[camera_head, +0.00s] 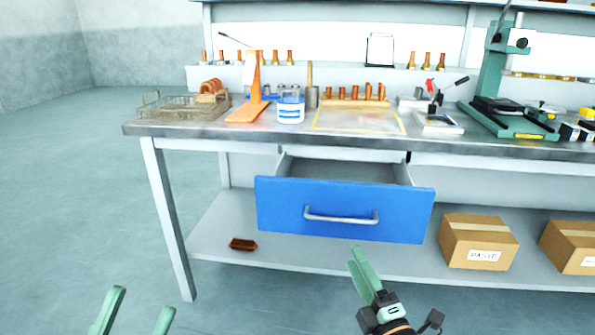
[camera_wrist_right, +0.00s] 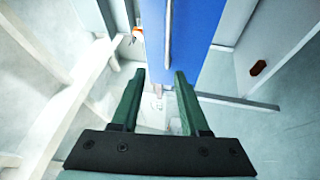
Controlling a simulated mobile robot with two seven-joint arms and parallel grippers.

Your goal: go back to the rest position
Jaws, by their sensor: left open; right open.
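My left gripper (camera_head: 137,312) is at the bottom left of the head view, its two green fingers apart with nothing between them. My right gripper (camera_head: 362,268) is in front of the workbench, below the blue drawer (camera_head: 290,210). In the right wrist view its fingers (camera_wrist_right: 158,100) are spread and empty. The drawer is pulled out and its silver handle (camera_head: 341,217) is free of both grippers. The drawer's blue front also shows in the right wrist view (camera_wrist_right: 195,40), beyond the fingertips.
The workbench top (camera_head: 270,137) holds a wire basket (camera_head: 180,107), an orange stand (camera_head: 247,110), a white tub (camera_head: 290,108) and a green press (camera_head: 495,85). Cardboard boxes (camera_head: 478,242) and a brown object (camera_head: 243,244) lie on the lower shelf. The floor at left is clear.

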